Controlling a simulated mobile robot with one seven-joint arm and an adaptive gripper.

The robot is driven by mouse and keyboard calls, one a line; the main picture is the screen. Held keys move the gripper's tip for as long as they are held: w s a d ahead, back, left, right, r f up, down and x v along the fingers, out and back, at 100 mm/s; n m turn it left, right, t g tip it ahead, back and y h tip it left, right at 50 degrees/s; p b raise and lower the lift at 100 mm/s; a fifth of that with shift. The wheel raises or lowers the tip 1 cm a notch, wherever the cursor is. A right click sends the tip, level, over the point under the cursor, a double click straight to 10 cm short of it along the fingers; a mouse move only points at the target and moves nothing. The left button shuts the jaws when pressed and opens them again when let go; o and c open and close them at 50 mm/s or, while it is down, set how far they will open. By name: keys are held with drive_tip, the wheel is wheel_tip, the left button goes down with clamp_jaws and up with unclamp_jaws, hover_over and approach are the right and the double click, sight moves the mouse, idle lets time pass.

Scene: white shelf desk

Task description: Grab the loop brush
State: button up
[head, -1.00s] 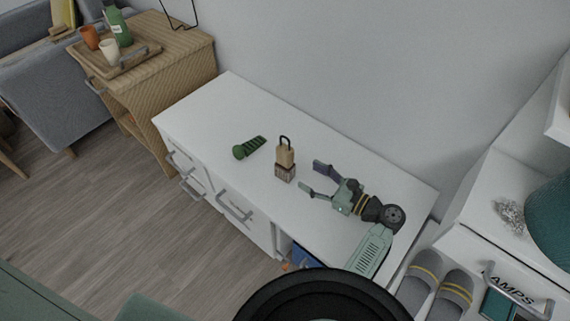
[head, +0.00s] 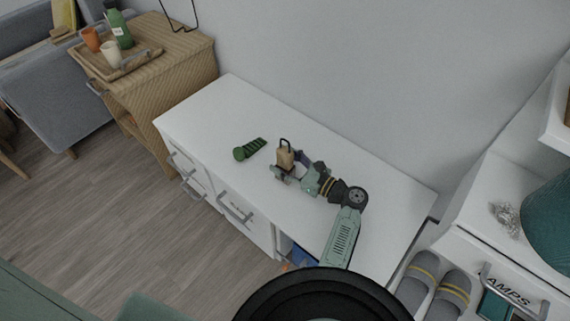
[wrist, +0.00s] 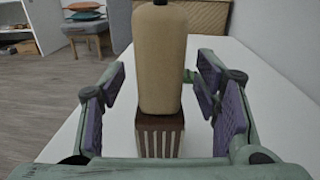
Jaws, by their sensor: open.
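The loop brush stands upright on the white desk, with a tan body (head: 285,159) and a dark loop on top. In the wrist view its tan handle (wrist: 159,60) and brown slatted lower part (wrist: 159,137) stand between my fingers. My gripper (head: 286,169) is open around the brush in the head view. In the wrist view the purple pads of my gripper (wrist: 163,108) are apart on both sides, with gaps to the brush. The loop is mostly cut off at the top of the wrist view.
A green ridged object (head: 249,149) lies on the white desk (head: 222,110), left of the brush. A wooden cabinet (head: 165,85) with a tray, cups and a green bottle stands at the far left. Slippers (head: 437,283) and a shelf are at the right.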

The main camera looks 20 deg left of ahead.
clamp_jaws()
idle(0.8)
